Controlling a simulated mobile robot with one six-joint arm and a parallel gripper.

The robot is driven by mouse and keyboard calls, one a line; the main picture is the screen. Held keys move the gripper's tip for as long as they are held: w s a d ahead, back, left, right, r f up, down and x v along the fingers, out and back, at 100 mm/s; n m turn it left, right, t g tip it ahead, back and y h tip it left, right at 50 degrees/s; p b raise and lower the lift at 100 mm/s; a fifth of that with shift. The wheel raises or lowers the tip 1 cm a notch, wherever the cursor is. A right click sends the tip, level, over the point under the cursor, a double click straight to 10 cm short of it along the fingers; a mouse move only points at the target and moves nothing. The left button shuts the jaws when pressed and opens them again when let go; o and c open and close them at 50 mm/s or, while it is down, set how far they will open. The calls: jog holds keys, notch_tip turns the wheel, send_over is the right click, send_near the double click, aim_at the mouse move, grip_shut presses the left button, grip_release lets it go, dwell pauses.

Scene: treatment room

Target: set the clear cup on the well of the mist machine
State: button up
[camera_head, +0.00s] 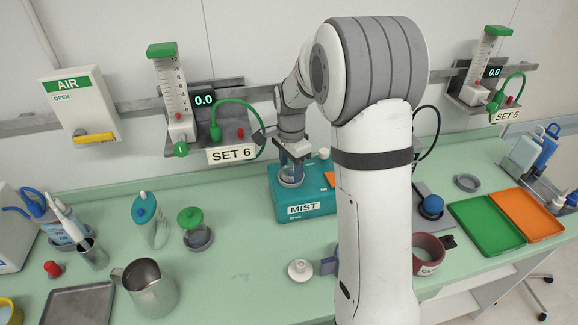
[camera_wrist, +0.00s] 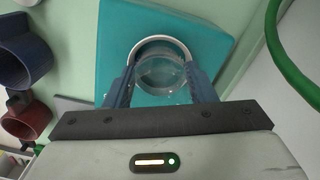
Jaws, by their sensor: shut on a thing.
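The teal mist machine (camera_head: 300,203), marked MIST, stands on the green counter below the SET 6 panel; its top also fills the upper middle of the wrist view (camera_wrist: 215,42). My gripper (camera_head: 291,168) is over the machine's top, pointing down. In the wrist view my gripper (camera_wrist: 161,85) is shut on the clear cup (camera_wrist: 161,72), one finger on each side. The cup lines up with the pale round rim of the well (camera_wrist: 162,39). The cup shows in the head view (camera_head: 291,176) low at the machine's top. Whether it touches the well's floor I cannot tell.
A white lidded disc (camera_head: 300,270) lies in front of the machine. A red-brown cup holder (camera_head: 428,252) and green tray (camera_head: 486,225) are to the right. A green hose (camera_head: 240,103) hangs behind. A metal jug (camera_head: 150,288) stands at front left.

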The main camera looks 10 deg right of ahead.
jog(key=shift+s+f+b, duration=0.3)
jog(key=shift+f, duration=0.3)
dwell(0.6)
jog(key=o, duration=1.1)
jog(key=shift+f, duration=0.1)
jog(key=shift+w+r+p, duration=0.15)
jog(key=shift+r+p, duration=1.05)
jog(key=shift+r, duration=0.75)
jog(key=shift+w+r+p, duration=0.1)
jog(key=shift+r+p, duration=1.1)
jog(key=shift+r, duration=0.7)
jog(key=s+r+n+t, duration=0.1)
jog(key=s+r+n, duration=0.2)
jog(key=s+n, duration=0.4)
jog(key=s+r+n+t+b, duration=0.1)
jog(key=s+r+n, duration=0.3)
jog(key=s, duration=1.5)
jog(key=n+t, duration=0.1)
jog(key=n, duration=0.2)
jog(key=shift+s+a+r+b, duration=0.15)
jog(key=shift+a+r+b, duration=0.05)
jog(key=shift+b, duration=0.1)
